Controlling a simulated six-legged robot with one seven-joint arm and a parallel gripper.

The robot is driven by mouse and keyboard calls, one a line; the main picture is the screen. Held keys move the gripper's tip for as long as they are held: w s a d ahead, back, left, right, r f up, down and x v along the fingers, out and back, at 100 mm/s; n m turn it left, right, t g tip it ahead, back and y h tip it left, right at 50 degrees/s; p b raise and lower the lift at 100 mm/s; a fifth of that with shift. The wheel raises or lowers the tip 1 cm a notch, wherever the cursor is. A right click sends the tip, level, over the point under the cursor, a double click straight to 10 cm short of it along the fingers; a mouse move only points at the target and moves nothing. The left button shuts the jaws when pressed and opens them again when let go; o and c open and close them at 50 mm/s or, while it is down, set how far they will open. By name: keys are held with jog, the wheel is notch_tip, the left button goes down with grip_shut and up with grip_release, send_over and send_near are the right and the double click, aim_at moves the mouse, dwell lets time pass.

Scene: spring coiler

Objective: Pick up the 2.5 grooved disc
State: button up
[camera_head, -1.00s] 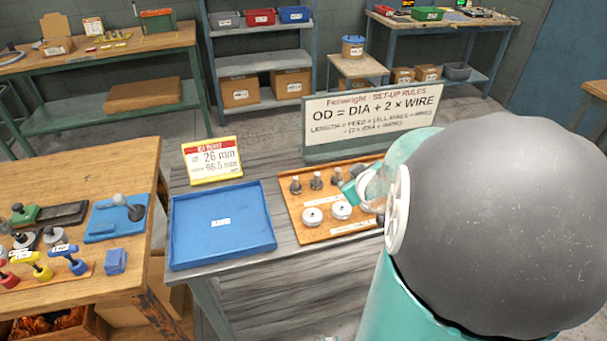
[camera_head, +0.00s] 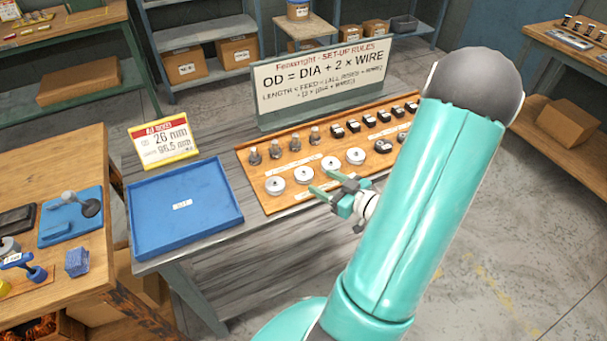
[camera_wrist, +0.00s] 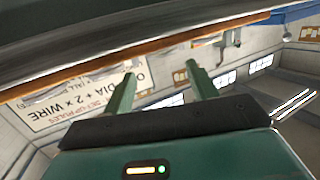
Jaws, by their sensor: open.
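Several pale round discs with dark centres stand in a row on the orange-brown wooden board, among them one at the left end (camera_head: 275,185), two in the middle (camera_head: 303,174) (camera_head: 331,163) and one at the right (camera_head: 355,155). Their labels are too small to read, so I cannot tell which is the 2.5 grooved disc. My gripper (camera_head: 322,182) is open and empty at the board's front edge, its fingers pointing left near the middle discs. In the wrist view my gripper's two green fingers (camera_wrist: 160,72) are apart, with no disc visible between them.
Dark metal pegs (camera_head: 283,145) and black blocks (camera_head: 369,121) stand behind the discs. A blue tray (camera_head: 184,244) lies left of the board. A yellow-framed card (camera_head: 164,141) stands behind the tray, and the rules sign (camera_head: 319,82) behind the board.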

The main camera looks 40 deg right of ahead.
aim_at(305, 173)
jog(key=w, duration=0.2)
jog(key=w+f, duration=0.1)
jog(key=w, duration=0.2)
jog(key=w+a, duration=0.1)
jog(key=w, duration=0.1)
jog(key=shift+w+f, duration=0.3)
jog(key=shift+w, duration=0.1)
jog(key=c, duration=0.9)
jog(key=shift+r, duration=0.25)
